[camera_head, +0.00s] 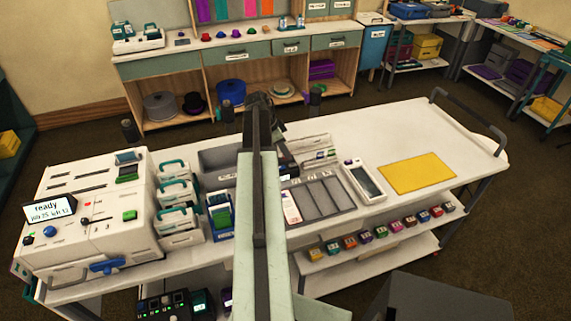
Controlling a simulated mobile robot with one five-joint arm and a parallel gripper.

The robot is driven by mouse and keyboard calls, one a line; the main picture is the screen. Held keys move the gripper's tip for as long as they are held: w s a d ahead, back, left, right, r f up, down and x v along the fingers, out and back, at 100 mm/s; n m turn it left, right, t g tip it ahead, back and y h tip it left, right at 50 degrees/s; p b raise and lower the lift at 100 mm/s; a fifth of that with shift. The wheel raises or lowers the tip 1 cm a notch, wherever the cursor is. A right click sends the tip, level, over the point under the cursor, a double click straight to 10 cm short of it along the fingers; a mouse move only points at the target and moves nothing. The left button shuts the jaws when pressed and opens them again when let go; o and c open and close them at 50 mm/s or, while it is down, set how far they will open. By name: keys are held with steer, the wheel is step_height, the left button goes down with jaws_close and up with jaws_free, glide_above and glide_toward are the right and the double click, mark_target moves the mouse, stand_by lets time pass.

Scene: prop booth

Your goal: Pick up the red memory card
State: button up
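I cannot make out for certain which thing is the red memory card. A white card with a red mark (292,208) lies in the left slot of a grey divided tray (320,198) on the white cart top. A row of small coloured blocks (381,231) stands on the shelf below, and one of them looks red (423,216). My arm reaches away over the cart, left of the tray. My dark gripper (266,112) is at its far end, beyond the tray. Its fingers are too small and dark to read. The arm hides part of the cart top.
A white machine (92,217) with a lit screen fills the cart's left end, beside stacked white and teal units (178,205). A yellow mat (417,174) lies to the right, with bare top around it. A cabinet (240,60) stands behind.

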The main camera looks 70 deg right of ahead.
steer(key=shift+x, duration=0.85)
steer(key=shift+r, duration=0.2)
steer(key=shift+a, duration=0.1)
jaws_close()
